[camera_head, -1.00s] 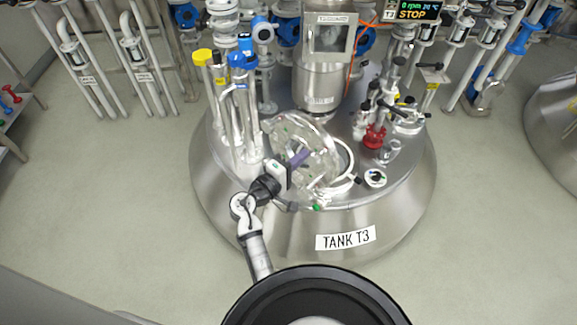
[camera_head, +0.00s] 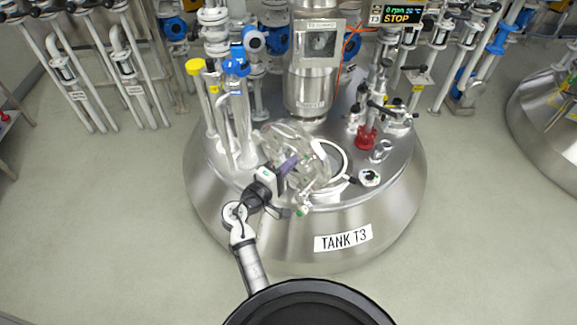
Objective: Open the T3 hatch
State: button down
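Tank T3 (camera_head: 300,235) is a steel vessel with a "TANK T3" label on its front. Its hatch is a clear, glassy lid (camera_head: 312,172) that stands tilted up at the left of a round opening with a white ring (camera_head: 345,160).
A red fitting (camera_head: 366,138) and valves are to the right. A display (camera_head: 402,14) reads STOP. The floor in front is free.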

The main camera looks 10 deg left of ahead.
jog(key=r+b+v, duration=0.1)
jog(key=b+v, duration=0.1)
jog(key=v, duration=0.8)
jog(key=shift+r+b, duration=0.15)
jog(key=shift+b, duration=0.2)
jog(key=shift+s+a, duration=0.1)
jog(key=shift+a, duration=0.05)
